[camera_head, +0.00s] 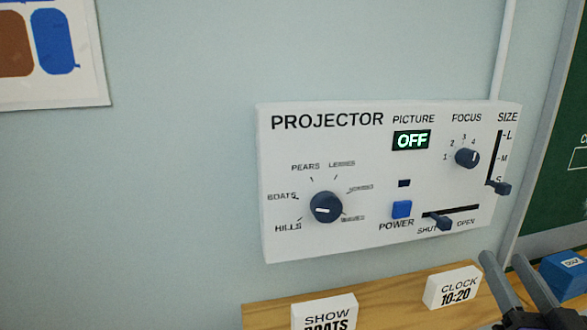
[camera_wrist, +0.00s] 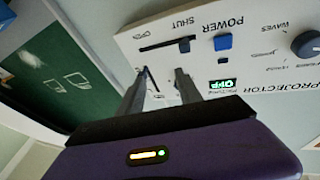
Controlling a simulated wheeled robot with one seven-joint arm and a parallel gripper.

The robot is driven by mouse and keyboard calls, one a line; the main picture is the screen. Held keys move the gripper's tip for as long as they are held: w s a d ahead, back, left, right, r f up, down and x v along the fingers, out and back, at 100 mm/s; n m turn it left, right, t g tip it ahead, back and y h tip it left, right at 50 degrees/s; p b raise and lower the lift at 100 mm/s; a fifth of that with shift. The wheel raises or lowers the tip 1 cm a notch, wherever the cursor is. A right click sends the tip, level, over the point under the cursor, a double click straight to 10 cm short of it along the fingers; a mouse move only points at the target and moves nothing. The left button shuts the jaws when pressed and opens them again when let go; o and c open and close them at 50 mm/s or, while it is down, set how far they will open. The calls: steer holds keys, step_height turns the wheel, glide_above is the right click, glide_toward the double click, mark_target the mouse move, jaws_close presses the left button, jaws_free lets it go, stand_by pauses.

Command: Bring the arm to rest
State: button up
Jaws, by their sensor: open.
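My gripper (camera_head: 504,259) is at the lower right in the head view, below the right end of the white projector panel (camera_head: 285,235). Its two dark fingers stand apart with nothing seen between them. In the wrist view my gripper (camera_wrist: 160,74) is open and points toward the panel (camera_wrist: 262,25), which appears upside down. Whether the fingertips touch the panel cannot be told. The fingers and purple gripper body hide part of the panel there.
The panel has a picture dial (camera_head: 326,207), blue power button (camera_head: 402,209), shutter slider (camera_head: 444,224), focus knob (camera_head: 467,158) and size slider (camera_head: 500,187). The display (camera_head: 412,140) reads OFF. A wooden ledge (camera_head: 390,307) below holds a BOATS sign (camera_head: 324,313), clock sign (camera_head: 453,287) and blue block (camera_head: 565,275).

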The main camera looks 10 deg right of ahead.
steer(key=s+a+f+n+g+y, duration=0.2)
steer(key=s+a+f+y, duration=0.1)
steer(key=s+a+f, duration=0.7)
steer(key=s+a+f+n+g+y, duration=0.3)
steer(key=s+a+f, duration=0.7)
steer(key=s, duration=0.6)
step_height(320, 180, down, 3)
steer(key=shift+s+r, duration=0.15)
steer(key=shift+s, duration=0.1)
stand_by(1.5)
